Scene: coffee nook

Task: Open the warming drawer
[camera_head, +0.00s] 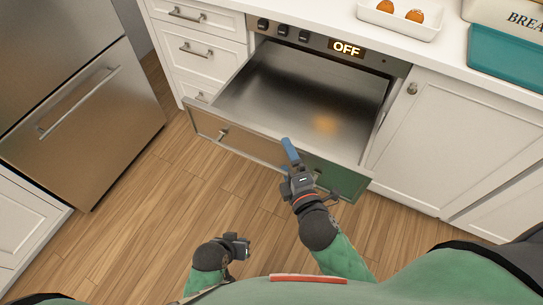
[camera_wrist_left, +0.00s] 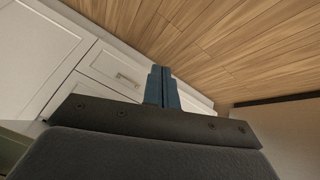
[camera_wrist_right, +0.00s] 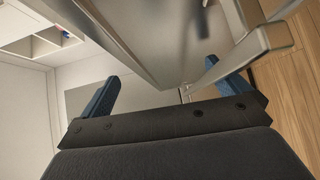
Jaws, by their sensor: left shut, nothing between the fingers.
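The warming drawer (camera_head: 255,150) stands pulled well out of the counter, its metal inside bare apart from a warm glow. Its front carries a bar handle (camera_head: 222,134), partly hidden behind my right gripper. My right gripper (camera_head: 289,148) is at the drawer front, right of its middle. In the right wrist view its blue fingers (camera_wrist_right: 168,87) are wide apart, with the metal front and handle ahead; I cannot tell whether they touch. My left gripper (camera_head: 240,244) hangs low over the floor, away from the drawer. In the left wrist view its fingers (camera_wrist_left: 161,85) are together and empty.
A control panel (camera_head: 330,43) reading OFF sits above the drawer. White cabinets (camera_head: 445,135) flank it, and a steel fridge (camera_head: 75,90) stands at left. Open floor lies at left.

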